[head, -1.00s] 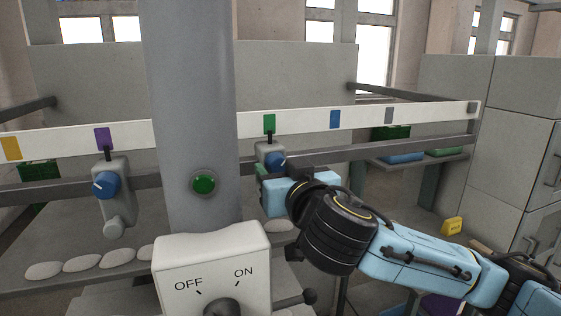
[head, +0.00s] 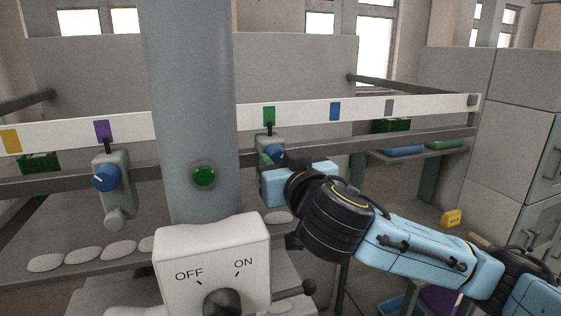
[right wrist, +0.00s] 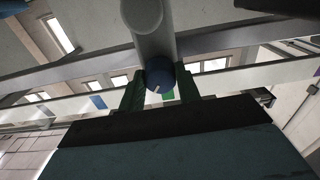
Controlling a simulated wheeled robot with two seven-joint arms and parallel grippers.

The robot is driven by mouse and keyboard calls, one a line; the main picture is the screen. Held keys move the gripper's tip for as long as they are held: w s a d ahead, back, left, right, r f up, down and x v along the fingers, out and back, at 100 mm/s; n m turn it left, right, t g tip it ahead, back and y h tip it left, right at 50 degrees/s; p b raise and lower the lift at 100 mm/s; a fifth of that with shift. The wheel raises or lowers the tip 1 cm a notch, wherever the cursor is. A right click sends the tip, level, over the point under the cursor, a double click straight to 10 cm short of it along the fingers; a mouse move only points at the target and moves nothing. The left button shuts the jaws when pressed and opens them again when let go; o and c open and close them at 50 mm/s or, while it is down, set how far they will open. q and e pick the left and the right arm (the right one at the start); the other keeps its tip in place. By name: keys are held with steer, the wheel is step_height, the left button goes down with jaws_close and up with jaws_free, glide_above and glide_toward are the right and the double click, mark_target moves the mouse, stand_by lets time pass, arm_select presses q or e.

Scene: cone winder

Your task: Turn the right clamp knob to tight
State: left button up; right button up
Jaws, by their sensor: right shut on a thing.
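The right clamp (head: 268,141) hangs on the rail under the green mark, with a blue knob (head: 275,152) on its front. My right gripper (head: 271,160) reaches it from the lower right and partly hides it. In the right wrist view, the blue knob (right wrist: 159,78) with its pale pointer line sits between the two green fingers of the right gripper (right wrist: 160,88), which is shut on it. The left clamp (head: 115,180), under the purple mark, has its own blue knob (head: 105,178). My left gripper is not in view.
A grey column with a green button (head: 203,176) stands between the clamps. Below it is a white OFF/ON switch box (head: 212,262) with a dark knob. White oval pieces (head: 83,259) lie on the shelf. A yellow block (head: 451,217) lies at the right.

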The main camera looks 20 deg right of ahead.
steer(key=shift+f+n, duration=0.1)
steer(key=shift+n, duration=1.1)
steer(key=n, duration=1)
steer(key=shift+d, duration=0.1)
steer(key=shift+n, duration=1.6)
steer(key=o, duration=1)
